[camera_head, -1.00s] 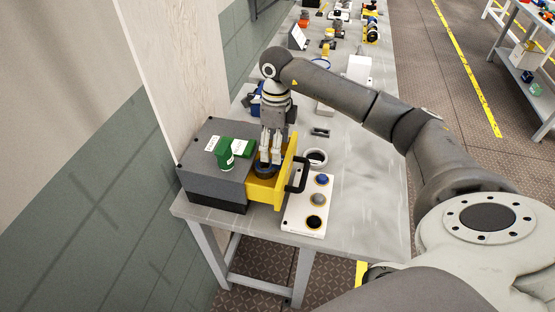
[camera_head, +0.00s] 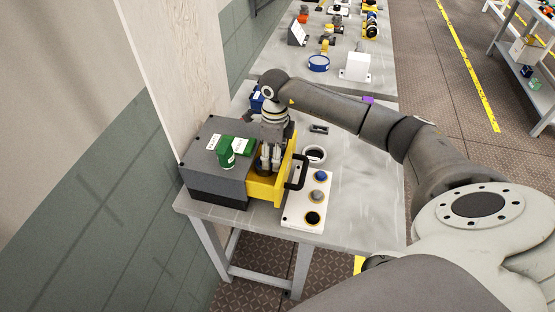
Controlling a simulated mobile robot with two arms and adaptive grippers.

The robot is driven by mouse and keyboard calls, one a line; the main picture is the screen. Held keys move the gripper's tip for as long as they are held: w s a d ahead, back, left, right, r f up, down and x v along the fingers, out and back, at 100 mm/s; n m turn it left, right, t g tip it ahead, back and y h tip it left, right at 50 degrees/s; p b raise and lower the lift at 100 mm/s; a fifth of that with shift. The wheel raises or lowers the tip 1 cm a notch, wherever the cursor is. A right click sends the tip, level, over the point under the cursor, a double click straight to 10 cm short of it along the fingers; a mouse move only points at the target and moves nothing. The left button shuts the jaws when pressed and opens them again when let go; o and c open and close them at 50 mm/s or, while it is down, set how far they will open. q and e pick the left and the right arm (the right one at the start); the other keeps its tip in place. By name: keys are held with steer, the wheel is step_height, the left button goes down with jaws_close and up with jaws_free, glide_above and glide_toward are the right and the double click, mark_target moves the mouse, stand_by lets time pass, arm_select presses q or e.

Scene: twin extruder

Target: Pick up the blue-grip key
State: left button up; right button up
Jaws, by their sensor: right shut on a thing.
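The yellow drawer (camera_head: 266,192) of a grey box stands pulled open on the near bench. My right gripper (camera_head: 268,168) points down into this drawer, its fingers low between the walls. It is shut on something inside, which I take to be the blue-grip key. The key is mostly hidden by the fingers and the drawer, so its shape cannot be made out. My left gripper is not in view.
The grey box (camera_head: 212,178) bears green items (camera_head: 227,153). A black drawer handle (camera_head: 297,173) sticks out to the right. The bench (camera_head: 358,190) is clear on the right.

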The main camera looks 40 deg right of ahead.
steer(key=shift+c, duration=0.7)
steer(key=shift+r, duration=0.45)
step_height(320, 180, up, 3)
steer(key=p, duration=0.2)
steer(key=shift+s+p, duration=0.1)
steer(key=shift+p, duration=0.2)
steer(key=s+r+p, duration=0.2)
steer(key=r, duration=0.1)
steer(key=s+r+p, duration=0.3)
steer(key=shift+s+a+r, duration=0.1)
steer(key=shift+s, duration=0.05)
steer(key=s+r, duration=0.3)
steer(key=s, duration=0.5)
steer(key=shift+s+a, duration=0.3)
steer(key=shift+a, duration=0.1)
steer(key=shift+w+f, duration=0.1)
steer(key=shift+w, duration=0.05)
